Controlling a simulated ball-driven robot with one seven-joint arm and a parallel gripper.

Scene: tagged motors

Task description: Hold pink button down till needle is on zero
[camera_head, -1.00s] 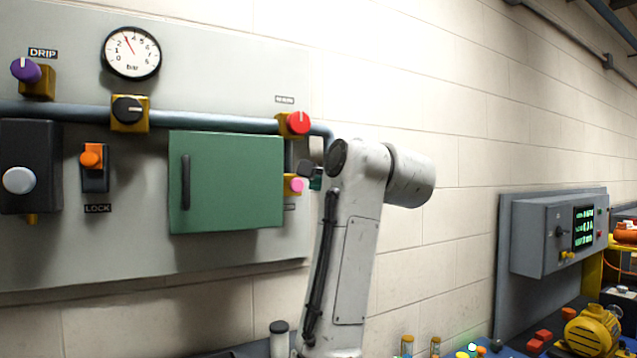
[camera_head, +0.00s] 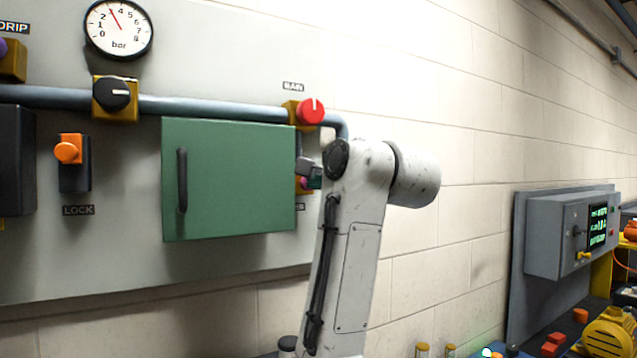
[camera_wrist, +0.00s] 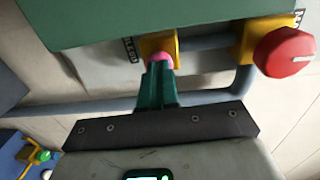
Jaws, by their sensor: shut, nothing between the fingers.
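The pink button (camera_wrist: 161,57) sits on a yellow block under the pipe, right of the green cabinet door. In the head view the button (camera_head: 304,184) is mostly hidden by my gripper (camera_head: 313,178). In the wrist view my green gripper fingers (camera_wrist: 159,68) are shut and empty, their tips right at the button's near edge. Whether they touch or press it I cannot tell. The round bar gauge (camera_head: 118,30) is at the upper left; its needle points up and slightly left, well above zero.
The green cabinet (camera_head: 228,180) stands out just left of my gripper. A red knob (camera_head: 310,111) on the pipe is above the button and shows large in the wrist view. A black knob (camera_head: 112,94) and an orange switch (camera_head: 69,151) are farther left.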

